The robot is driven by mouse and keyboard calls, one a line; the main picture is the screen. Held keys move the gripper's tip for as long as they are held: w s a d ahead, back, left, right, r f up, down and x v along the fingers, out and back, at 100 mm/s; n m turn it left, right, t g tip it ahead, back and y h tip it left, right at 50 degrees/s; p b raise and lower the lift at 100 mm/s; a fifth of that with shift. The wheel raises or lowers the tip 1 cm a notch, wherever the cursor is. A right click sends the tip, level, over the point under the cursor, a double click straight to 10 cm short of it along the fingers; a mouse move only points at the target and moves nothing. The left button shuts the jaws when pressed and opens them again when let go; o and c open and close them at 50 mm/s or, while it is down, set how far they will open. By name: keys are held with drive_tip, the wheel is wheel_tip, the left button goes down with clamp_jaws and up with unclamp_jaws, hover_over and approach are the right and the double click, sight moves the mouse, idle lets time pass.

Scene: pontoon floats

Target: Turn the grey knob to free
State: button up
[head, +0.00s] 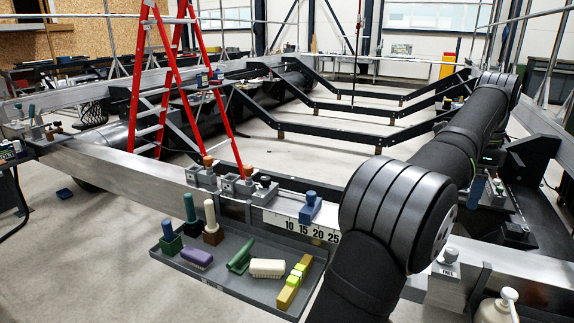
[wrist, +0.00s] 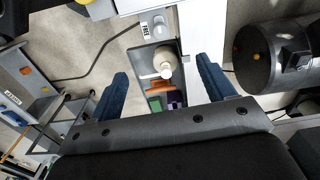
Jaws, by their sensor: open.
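The grey knob (head: 450,256) sits on a small light block on the near rail at the lower right of the head view. A label reading FREE is on the block's front. In the wrist view the knob (wrist: 158,20) and its FREE label show near the top centre, beyond the fingertips. I cannot tell which way the knob is set. My gripper (wrist: 163,66) is open, with its two blue fingers wide apart and nothing held between them. It is apart from the knob. The head view does not show the gripper.
A white pump bottle (head: 497,309) stands near the knob; it also appears between the fingers in the wrist view (wrist: 166,66). A grey tray (head: 222,272) with several brushes and blocks hangs on the near rail. A red ladder (head: 170,75) stands further back.

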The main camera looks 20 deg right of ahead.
sight(452, 250)
drive_tip(key=shift+s+d+n, duration=0.15)
drive_tip(key=shift+n, duration=0.45)
drive_tip(key=c, duration=0.4)
wheel_tip(452, 250, down, 17)
drive_tip(key=shift+f, duration=0.2)
drive_tip(key=shift+c, duration=0.3)
drive_tip(key=c, duration=0.9)
